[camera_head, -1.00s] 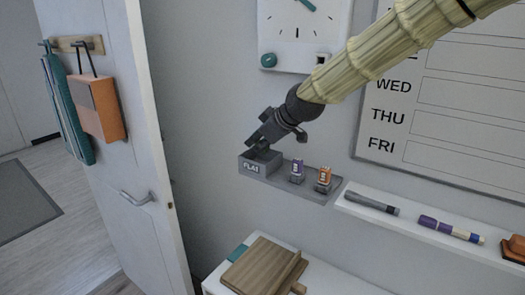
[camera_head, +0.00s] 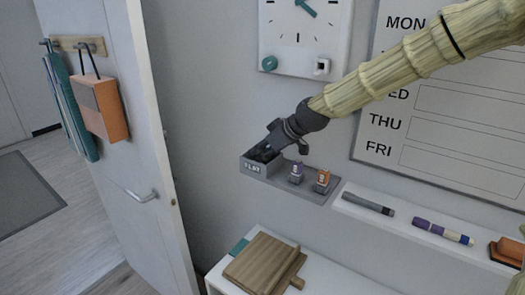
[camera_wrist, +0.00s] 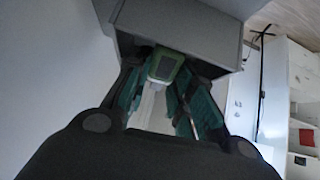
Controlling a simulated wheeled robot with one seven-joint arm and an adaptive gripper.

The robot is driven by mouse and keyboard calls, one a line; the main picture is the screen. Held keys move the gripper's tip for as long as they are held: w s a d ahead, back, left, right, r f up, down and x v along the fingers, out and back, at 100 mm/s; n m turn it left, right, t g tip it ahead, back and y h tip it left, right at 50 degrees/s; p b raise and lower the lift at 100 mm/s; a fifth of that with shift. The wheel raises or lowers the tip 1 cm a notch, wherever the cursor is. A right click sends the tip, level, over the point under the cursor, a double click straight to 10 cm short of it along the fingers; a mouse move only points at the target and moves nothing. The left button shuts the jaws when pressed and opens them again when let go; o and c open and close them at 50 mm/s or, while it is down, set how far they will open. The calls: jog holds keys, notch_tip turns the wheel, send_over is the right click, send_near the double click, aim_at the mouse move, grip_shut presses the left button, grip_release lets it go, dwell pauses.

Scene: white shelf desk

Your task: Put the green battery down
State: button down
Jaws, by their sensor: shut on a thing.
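My gripper (camera_head: 262,153) reaches down into the open grey bin (camera_head: 253,168) labelled "FLAT", at the left end of a grey wall holder. In the wrist view my gripper (camera_wrist: 165,88) is shut on the green battery (camera_wrist: 167,64). The battery has a dark grey end face and sits between the teal-green finger pads. The grey bin wall (camera_wrist: 180,28) rises right beside it. In the head view the battery is hidden by the fingers and the bin. I cannot tell whether it touches the bin floor.
A purple battery (camera_head: 297,171) and an orange battery (camera_head: 322,180) stand in the holder right of the bin. A ledge with a grey marker (camera_head: 368,204) and a purple marker (camera_head: 443,231) lies further right. A clock (camera_head: 300,30) hangs above. Wooden boards (camera_head: 262,266) lie below.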

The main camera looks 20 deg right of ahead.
jog(key=shift+w+d+r, duration=0.1)
jog(key=shift+r, duration=0.05)
jog(key=shift+f+p, duration=0.6)
jog(key=shift+f, duration=0.3)
jog(key=shift+f, duration=0.15)
jog(key=c, duration=1.5)
grip_release()
jog(key=shift+r, duration=0.2)
jog(key=b+v, duration=0.3)
jog(key=v, duration=0.9)
jog(key=shift+d+b, duration=0.15)
jog(key=shift+b, duration=0.15)
